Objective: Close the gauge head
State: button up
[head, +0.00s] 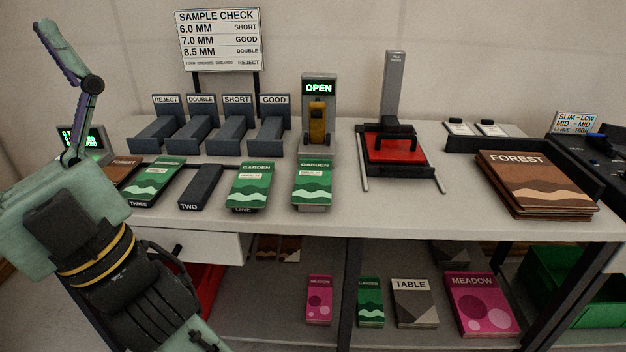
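The gauge (320,145) is a grey upright stand at the middle back of the bench. Its lit display (319,88) reads OPEN in green. A yellow gauge head (318,123) sits in the stand's front, below the display. A green GARDEN booklet (313,182) lies directly in front of the stand, on a grey support. My gripper (66,58) is at the far left, well apart from the gauge. One jointed finger with purple pads shows; a second finger cannot be made out. Nothing is visibly held.
Dark holders (226,134) labelled REJECT, DOUBLE, SHORT and GOOD stand left of the gauge. Green booklets and a dark block marked TWO (201,186) lie before them. A red-bedded press (397,150) and FOREST booklets (530,182) are right. A sign (219,40) stands behind.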

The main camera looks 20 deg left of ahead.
aim_at(317, 110)
jog(key=i+j, duration=0.3)
jog(key=i, duration=0.25)
jog(key=u, duration=1.6)
